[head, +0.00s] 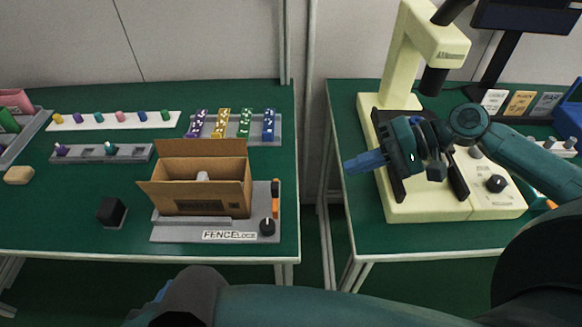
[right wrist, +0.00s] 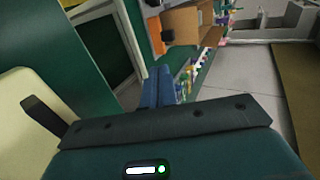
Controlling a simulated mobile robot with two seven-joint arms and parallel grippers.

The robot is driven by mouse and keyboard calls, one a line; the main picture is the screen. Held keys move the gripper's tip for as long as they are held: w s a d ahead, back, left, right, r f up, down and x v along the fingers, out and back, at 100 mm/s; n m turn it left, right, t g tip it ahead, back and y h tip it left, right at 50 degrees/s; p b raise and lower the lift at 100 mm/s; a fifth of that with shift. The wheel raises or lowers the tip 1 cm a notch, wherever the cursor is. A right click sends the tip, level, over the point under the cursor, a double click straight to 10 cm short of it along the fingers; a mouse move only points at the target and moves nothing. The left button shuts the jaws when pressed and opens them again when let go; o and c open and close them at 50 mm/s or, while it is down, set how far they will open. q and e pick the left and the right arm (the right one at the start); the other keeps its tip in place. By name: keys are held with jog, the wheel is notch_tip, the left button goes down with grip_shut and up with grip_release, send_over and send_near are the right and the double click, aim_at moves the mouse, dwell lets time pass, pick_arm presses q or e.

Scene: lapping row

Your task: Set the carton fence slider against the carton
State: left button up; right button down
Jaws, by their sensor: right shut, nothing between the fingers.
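The open brown carton (head: 205,188) stands on the grey fence plate (head: 250,222) on the left table. An orange handle (head: 275,195) and black knob (head: 267,227) are at the plate's right. My right gripper (head: 350,165) is shut and empty, over the right table's left edge, well right of the carton. In the right wrist view its blue fingers (right wrist: 158,88) are together, with the carton (right wrist: 185,20) beyond.
A cream microscope-like machine (head: 400,205) stands under my right gripper. A gap separates the two tables. A black block (head: 111,212) sits left of the carton. Racks of coloured parts (head: 233,130) stand behind it. One of my arm links crosses the bottom.

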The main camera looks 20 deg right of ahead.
aim_at(249, 191)
pick_arm(q)
jog(key=shift+s+p, duration=0.15)
jog(key=shift+p, duration=0.15)
pick_arm(e)
jog(key=shift+a+r+x, duration=0.15)
jog(key=shift+r+x, duration=0.15)
jog(key=shift+x, duration=1.75)
jog(key=shift+a+r+x, duration=0.2)
jog(key=shift+r+x, duration=0.1)
jog(key=shift+x, duration=1.8)
jog(key=shift+a+r+x, duration=0.15)
jog(key=shift+r+x, duration=0.1)
jog(key=shift+x, duration=1.8)
jog(key=a+p, duration=0.1)
jog(key=a, duration=0.1)
jog(key=w+a+p, duration=0.1)
jog(key=a, duration=0.1)
jog(key=shift+w+a+r, duration=0.1)
pick_arm(q)
jog(key=shift+r, duration=0.5)
jog(key=shift+d+g, duration=0.1)
jog(key=shift+g, duration=0.2)
